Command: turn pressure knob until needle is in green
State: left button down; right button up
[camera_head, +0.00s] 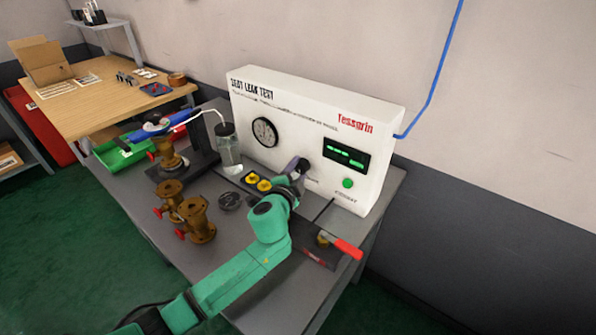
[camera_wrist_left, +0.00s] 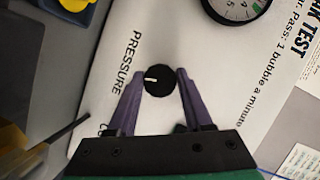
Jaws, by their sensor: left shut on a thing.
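The black pressure knob (camera_wrist_left: 159,81) with a white pointer mark is on the front of the white leak test panel (camera_head: 370,100). In the left wrist view it sits between the purple fingertips of my left gripper (camera_wrist_left: 157,80), which is shut on it. In the head view my left gripper (camera_head: 299,167) reaches the panel and hides most of the knob. The round pressure gauge (camera_head: 265,132) is on the panel left of the knob, and its edge shows in the left wrist view (camera_wrist_left: 237,5). My right gripper is not in view.
Brass valves (camera_head: 197,220) stand on the grey bench (camera_head: 150,228) left of my arm. A clear bubble cylinder (camera_head: 229,150) stands before the panel. A green display (camera_head: 345,152) and green button (camera_head: 347,183) are right of the knob.

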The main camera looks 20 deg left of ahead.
pick_arm(q)
jog(key=shift+c, duration=1.5)
grip_release()
jog(key=s, duration=0.4)
jog(key=s+r, duration=0.1)
jog(key=s, duration=0.4)
jog(key=s+r+b, duration=0.1)
jog(key=s, duration=0.4)
jog(key=shift+s+a+r, duration=0.2)
jog(key=shift+r, duration=0.05)
